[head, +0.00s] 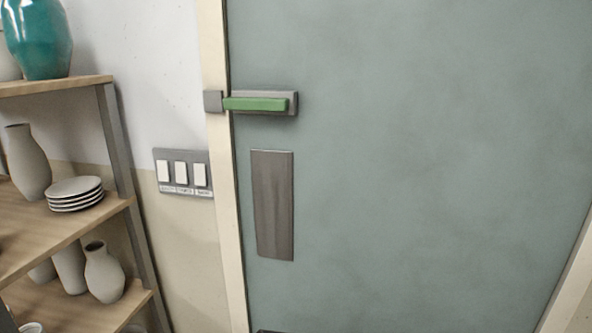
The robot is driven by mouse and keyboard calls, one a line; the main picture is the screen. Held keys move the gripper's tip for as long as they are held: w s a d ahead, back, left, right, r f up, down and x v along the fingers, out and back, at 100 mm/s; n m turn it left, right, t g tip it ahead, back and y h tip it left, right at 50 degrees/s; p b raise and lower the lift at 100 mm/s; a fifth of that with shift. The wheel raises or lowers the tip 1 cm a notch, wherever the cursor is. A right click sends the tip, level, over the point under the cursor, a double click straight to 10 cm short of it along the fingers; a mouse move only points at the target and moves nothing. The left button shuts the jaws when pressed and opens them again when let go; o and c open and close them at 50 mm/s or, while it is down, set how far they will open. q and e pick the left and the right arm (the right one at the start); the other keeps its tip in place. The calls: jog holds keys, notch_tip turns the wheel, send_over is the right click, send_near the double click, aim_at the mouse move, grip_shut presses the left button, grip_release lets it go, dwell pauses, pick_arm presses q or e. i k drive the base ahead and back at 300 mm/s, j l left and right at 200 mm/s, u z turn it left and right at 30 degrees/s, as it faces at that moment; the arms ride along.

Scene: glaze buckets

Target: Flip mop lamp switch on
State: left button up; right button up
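A grey switch plate (183,189) with three white rocker switches is on the wall between the shelf and the door frame. The left switch (163,171), the middle switch (181,173) and the right switch (200,175) sit side by side. A small label strip runs under them, but its words are too small to read, so I cannot tell which switch is for the mop lamp. I cannot tell their on or off positions. No lamp is in view. Neither of my grippers is in view.
A grey-green door (420,160) with a green-handled latch (257,104) and a dark plate (272,205) fills the right. A wooden shelf (95,208) with several vases and stacked plates (75,193) stands left, close to the switches. The wall around the switches is clear.

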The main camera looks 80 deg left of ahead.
aim_at(200, 169)
jog(key=u, duration=3.3)
